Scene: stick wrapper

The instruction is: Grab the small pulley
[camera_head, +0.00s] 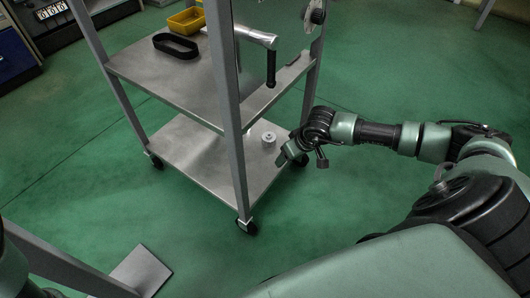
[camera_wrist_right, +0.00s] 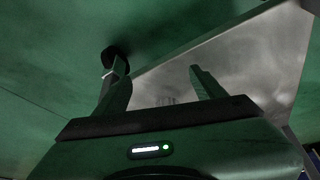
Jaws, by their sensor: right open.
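The small pulley (camera_head: 268,141) is a pale, light-grey round piece on the lower shelf (camera_head: 190,150) of a metal cart, near the shelf's right edge. My right gripper (camera_head: 288,155) is at that edge, just right of and slightly in front of the pulley, apart from it. In the right wrist view my right gripper (camera_wrist_right: 158,78) has its two fingers spread with nothing held between them. A faint grey shape (camera_wrist_right: 165,101) shows low between the fingers; it may be the pulley, but it is too dim to be sure. My left gripper is out of view.
The upper shelf (camera_head: 160,75) holds a black belt loop (camera_head: 176,46), a yellow bin (camera_head: 187,21) and a metal arm with a black handle (camera_head: 271,68). A grey front post (camera_head: 228,110) stands left of the pulley. A black caster (camera_wrist_right: 113,57) shows beside one finger.

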